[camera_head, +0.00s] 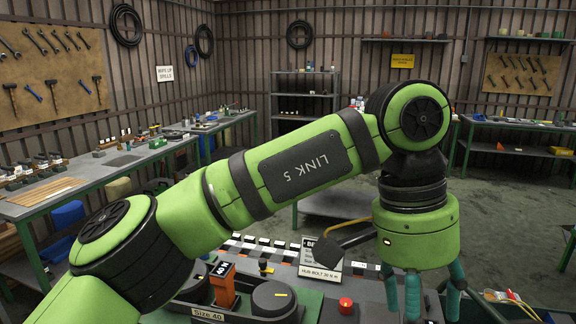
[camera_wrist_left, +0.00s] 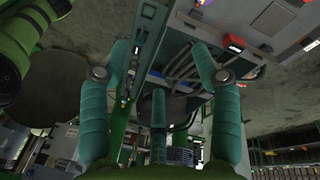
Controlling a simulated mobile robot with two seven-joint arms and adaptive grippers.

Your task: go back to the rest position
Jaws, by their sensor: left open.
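My left arm comes in from the left across the head view, over the workbench (camera_head: 375,290). My left gripper (camera_head: 430,300) hangs at its end on the right, fingers pointing down and partly cut off by the lower edge. In the left wrist view its teal fingers (camera_wrist_left: 160,75) stand wide apart with nothing between them, so it is open and empty. My right gripper is in neither view.
On the bench below my arm stand a tray marked Size 40 (camera_head: 207,314), an orange tool (camera_head: 222,285), a dark round part (camera_head: 273,298), a sign (camera_head: 320,262) and a red button (camera_head: 345,305). Cables (camera_head: 510,297) lie to the right of the gripper.

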